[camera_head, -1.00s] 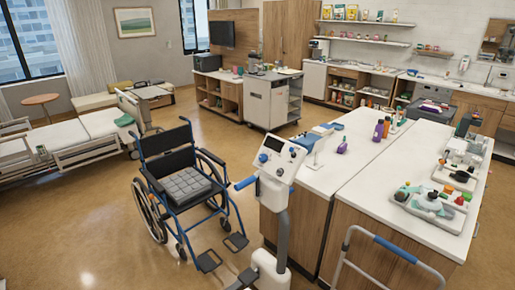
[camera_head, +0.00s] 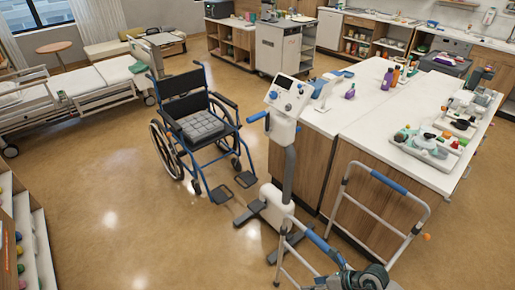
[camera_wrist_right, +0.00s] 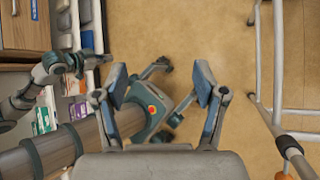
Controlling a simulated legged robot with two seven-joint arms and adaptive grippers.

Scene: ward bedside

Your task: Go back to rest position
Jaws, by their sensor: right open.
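My right gripper (camera_wrist_right: 160,88) shows in the right wrist view, with its two blue-padded fingers spread wide apart. Nothing is between the fingers, and tan floor and parts of my own body show beyond them. Part of my right arm shows at the bottom edge of the head view, beside the walking frame; its gripper cannot be made out there.
A walking frame (camera_head: 424,213) with blue grips stands close in front on the right. A wheeled device with a screen (camera_head: 289,95) stands at the island counter (camera_head: 375,117). A wheelchair (camera_head: 187,106) is left of it. Shelves (camera_head: 23,222) stand at the left edge. Floor between is clear.

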